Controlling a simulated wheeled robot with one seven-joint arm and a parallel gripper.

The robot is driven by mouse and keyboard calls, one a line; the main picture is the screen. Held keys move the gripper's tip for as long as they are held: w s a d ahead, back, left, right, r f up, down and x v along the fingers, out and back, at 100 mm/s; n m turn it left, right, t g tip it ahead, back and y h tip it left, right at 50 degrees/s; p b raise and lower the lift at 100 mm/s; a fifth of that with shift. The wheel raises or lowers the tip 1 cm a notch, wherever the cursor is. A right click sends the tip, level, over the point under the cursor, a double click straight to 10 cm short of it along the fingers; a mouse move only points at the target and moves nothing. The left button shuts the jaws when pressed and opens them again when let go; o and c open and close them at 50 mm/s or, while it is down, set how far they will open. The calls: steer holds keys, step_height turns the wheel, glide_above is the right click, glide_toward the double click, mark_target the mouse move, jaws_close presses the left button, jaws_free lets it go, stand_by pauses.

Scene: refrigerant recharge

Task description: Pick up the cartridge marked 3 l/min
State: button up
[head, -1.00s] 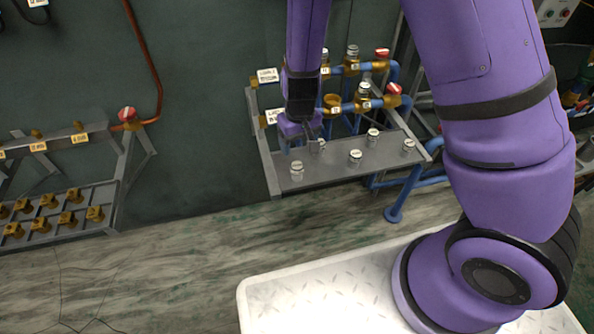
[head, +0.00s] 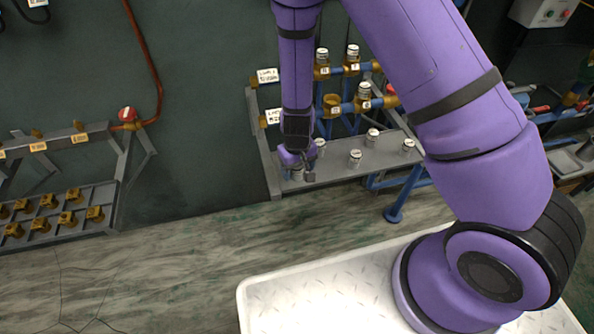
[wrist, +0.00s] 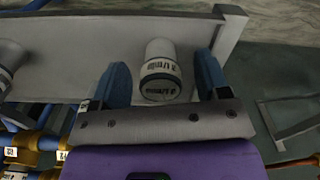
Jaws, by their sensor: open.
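A white cylindrical cartridge (wrist: 160,72) with a dark-banded label ending in "l/min" stands on the grey shelf. Its digit is too blurred to read surely. My gripper (wrist: 161,62) is open, with one blue finger on each side of this cartridge and a visible gap to both. In the head view my gripper (head: 298,165) is over the front left of the shelf and largely hides that cartridge.
The grey shelf (head: 335,172) has bare room between the cartridges. Behind it are blue pipes with brass fittings (head: 364,103) and label plates. A rack of brass pieces (head: 60,218) is at the left. Another cartridge (wrist: 10,58) shows at the wrist view's left edge.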

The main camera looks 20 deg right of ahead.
steer(key=shift+f, duration=1.1)
steer(key=shift+c, duration=0.4)
steer(key=c, duration=1)
steer(key=shift+r, duration=0.1)
